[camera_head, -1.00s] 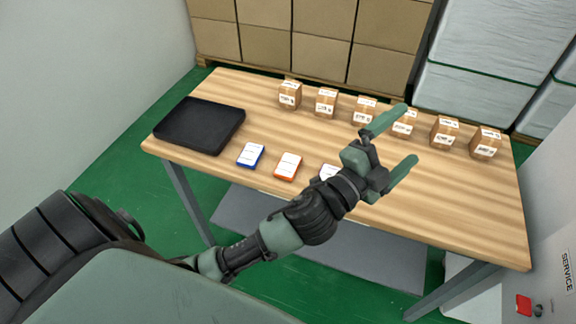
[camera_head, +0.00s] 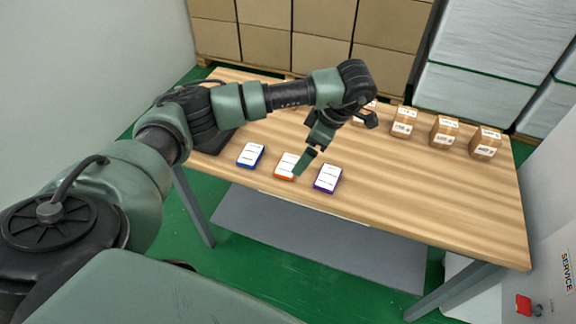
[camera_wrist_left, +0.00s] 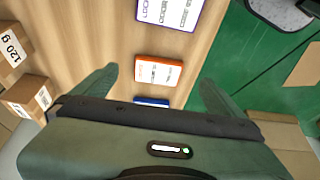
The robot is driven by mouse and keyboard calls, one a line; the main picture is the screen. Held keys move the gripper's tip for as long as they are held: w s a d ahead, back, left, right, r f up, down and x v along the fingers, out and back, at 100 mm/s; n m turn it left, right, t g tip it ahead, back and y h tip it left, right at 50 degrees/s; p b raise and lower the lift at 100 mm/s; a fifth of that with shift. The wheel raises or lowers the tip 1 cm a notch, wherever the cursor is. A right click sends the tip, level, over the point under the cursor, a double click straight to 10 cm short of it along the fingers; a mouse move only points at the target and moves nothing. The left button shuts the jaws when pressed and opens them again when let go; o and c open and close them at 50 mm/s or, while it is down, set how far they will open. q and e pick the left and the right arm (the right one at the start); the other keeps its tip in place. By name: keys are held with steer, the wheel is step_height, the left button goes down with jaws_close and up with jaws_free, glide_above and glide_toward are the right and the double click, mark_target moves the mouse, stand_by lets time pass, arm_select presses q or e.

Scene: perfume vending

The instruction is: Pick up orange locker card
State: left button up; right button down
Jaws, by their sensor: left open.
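The orange locker card (camera_head: 287,165) lies flat near the front edge of the table, between a blue card (camera_head: 251,155) on its left and a purple card (camera_head: 327,178) on its right. My left gripper (camera_head: 309,160) points down over the orange card, and a finger partly hides it. In the left wrist view the orange card (camera_wrist_left: 158,73) shows between the two spread fingers of my gripper (camera_wrist_left: 155,85). The gripper is open and empty, and the card appears apart from the fingers. My right gripper is not in view.
Several small boxes (camera_head: 445,130) stand along the back of the wooden table (camera_head: 430,200). A black tray (camera_head: 212,140) at the left is partly hidden by my arm. The table's right front is clear. Large cartons (camera_head: 320,40) stand behind.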

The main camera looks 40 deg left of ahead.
mark_target(289, 165)
arm_select(q)
steer(key=a+f, duration=0.1)
steer(key=f, duration=0.1)
steer(key=a+f+p, duration=0.1)
steer(key=s+a+f+p, duration=0.1)
steer(key=a+f, duration=0.1)
steer(key=shift+f, duration=0.35)
steer(key=shift+w+a+f, duration=0.1)
steer(key=shift+a+f, duration=0.05)
steer(key=shift+f, duration=0.25)
steer(key=shift+c, duration=0.3)
steer(key=c, duration=1.3)
steer(key=shift+r, duration=0.1)
